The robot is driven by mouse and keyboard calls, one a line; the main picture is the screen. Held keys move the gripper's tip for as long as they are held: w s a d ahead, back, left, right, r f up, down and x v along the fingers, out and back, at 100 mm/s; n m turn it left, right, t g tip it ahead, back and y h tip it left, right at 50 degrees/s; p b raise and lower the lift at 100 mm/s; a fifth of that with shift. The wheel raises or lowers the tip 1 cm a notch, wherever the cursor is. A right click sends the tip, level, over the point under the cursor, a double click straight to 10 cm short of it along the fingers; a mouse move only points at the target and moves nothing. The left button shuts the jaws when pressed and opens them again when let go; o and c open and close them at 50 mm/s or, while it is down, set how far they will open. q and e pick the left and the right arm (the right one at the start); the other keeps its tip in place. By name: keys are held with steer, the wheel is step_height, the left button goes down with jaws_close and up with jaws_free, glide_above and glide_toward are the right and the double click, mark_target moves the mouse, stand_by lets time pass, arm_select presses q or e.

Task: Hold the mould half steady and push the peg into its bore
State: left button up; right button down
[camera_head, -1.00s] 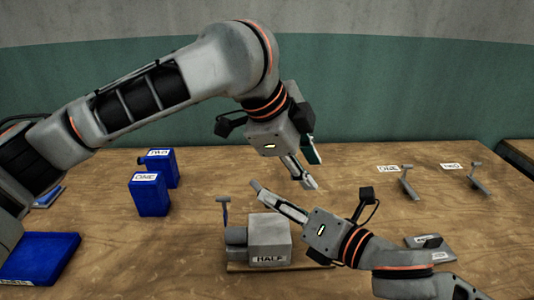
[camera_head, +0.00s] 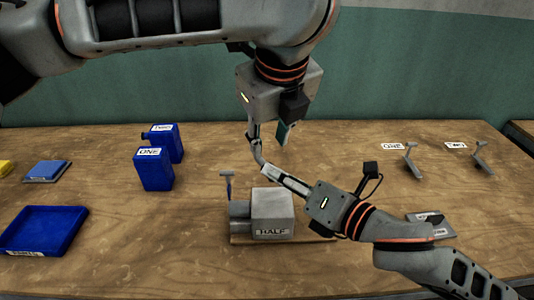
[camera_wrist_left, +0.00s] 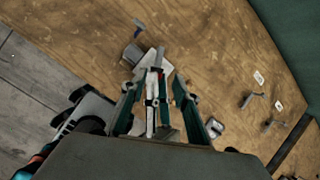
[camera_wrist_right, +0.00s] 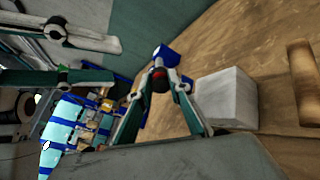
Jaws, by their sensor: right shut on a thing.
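The mould half (camera_head: 272,213), a grey block labelled HALF, stands on a thin wooden board in the head view; it also shows in the right wrist view (camera_wrist_right: 226,98). My right gripper (camera_head: 264,166) is above and behind the block, clear of it. In the right wrist view it is shut on a small dark, reddish piece (camera_wrist_right: 160,79), perhaps the peg; its shape is mostly hidden. My left gripper (camera_head: 268,140) is just above the right one, fingers down and apart. In the left wrist view its spread fingers flank the right gripper. I cannot make out the bore.
Blue containers ONE (camera_head: 153,170) and TWO (camera_head: 167,140) and a blue tray (camera_head: 42,228) are left. Two T-handled pieces and a grey plate (camera_head: 432,222) are right. The front table is clear.

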arm_select(q)
steer(key=x, duration=0.8)
steer(key=shift+w+a+f, duration=0.1)
steer(key=shift+w+f, duration=0.05)
steer(key=shift+f, duration=0.15)
jaws_close()
arm_select(e)
steer(key=c, duration=1.8)
jaws_free()
